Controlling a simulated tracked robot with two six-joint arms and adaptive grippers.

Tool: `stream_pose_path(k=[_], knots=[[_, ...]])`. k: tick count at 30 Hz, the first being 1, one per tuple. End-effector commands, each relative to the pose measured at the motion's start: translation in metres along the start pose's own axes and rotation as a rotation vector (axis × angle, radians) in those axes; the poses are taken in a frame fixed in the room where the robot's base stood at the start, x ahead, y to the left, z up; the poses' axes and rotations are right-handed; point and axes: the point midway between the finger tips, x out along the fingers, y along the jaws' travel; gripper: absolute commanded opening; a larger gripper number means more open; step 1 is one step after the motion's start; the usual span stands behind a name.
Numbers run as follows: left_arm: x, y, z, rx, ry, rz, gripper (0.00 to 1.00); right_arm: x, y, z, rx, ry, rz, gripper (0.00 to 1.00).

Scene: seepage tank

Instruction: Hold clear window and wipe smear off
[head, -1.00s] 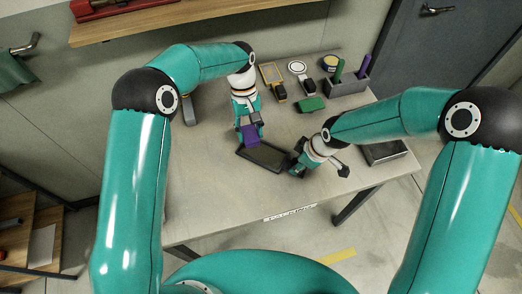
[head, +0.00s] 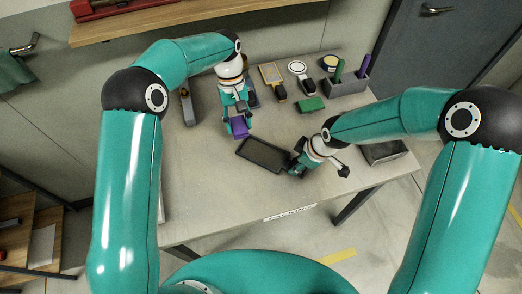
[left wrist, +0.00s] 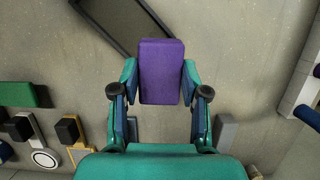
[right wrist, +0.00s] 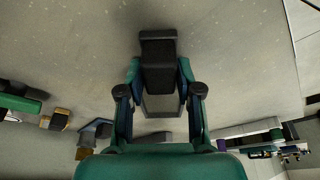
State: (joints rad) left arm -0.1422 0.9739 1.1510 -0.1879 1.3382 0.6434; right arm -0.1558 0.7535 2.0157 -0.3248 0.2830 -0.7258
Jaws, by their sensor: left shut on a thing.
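The window (head: 265,153) is a dark-framed rectangular panel on the table between my grippers. Part of it also shows at the top of the left wrist view (left wrist: 125,22). No smear can be made out on it. My left gripper (head: 238,122) is shut on a purple block (head: 238,128), held behind and left of the window, apart from it. The block sits between the fingers in the left wrist view (left wrist: 161,72). My right gripper (head: 297,168) is at the window's right end. A dark piece (right wrist: 158,60) lies between its fingers; whether they clamp it is unclear.
Behind the window are a green block (head: 311,104), a yellow-framed tool (head: 271,74), a white round-headed tool (head: 298,68) and a grey holder (head: 346,86) with green and purple sticks. A dark box (head: 385,153) is at right. The front table area is clear.

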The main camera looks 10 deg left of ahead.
Motion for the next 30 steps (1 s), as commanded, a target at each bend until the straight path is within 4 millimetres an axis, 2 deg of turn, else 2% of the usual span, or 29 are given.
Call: stream_pose_path(k=[1, 3, 4, 13, 17, 20, 30], knots=[[0.000, 0.000, 0.000, 0.000, 0.000, 0.000, 0.17, 0.000, 0.000, 0.000, 0.000, 0.000, 0.000, 0.47], [0.000, 0.000, 0.000, 0.000, 0.000, 0.000, 0.17, 0.000, 0.000, 0.000, 0.000, 0.000, 0.000, 0.59], [0.000, 0.000, 0.000, 0.000, 0.000, 0.000, 0.17, 0.000, 0.000, 0.000, 0.000, 0.000, 0.000, 0.60], [0.000, 0.000, 0.000, 0.000, 0.000, 0.000, 0.17, -0.001, 0.000, 0.000, 0.000, 0.000, 0.000, 0.60], [0.000, 0.000, 0.000, 0.000, 0.000, 0.000, 0.17, -0.009, 0.001, 0.000, 0.000, 0.001, 0.003, 0.60], [0.000, 0.000, 0.000, 0.000, 0.000, 0.000, 0.17, -0.023, 0.001, -0.001, 0.000, 0.001, 0.004, 0.60], [0.000, 0.000, 0.000, 0.000, 0.000, 0.000, 0.17, -0.089, 0.001, -0.001, 0.001, 0.003, 0.004, 0.60]])
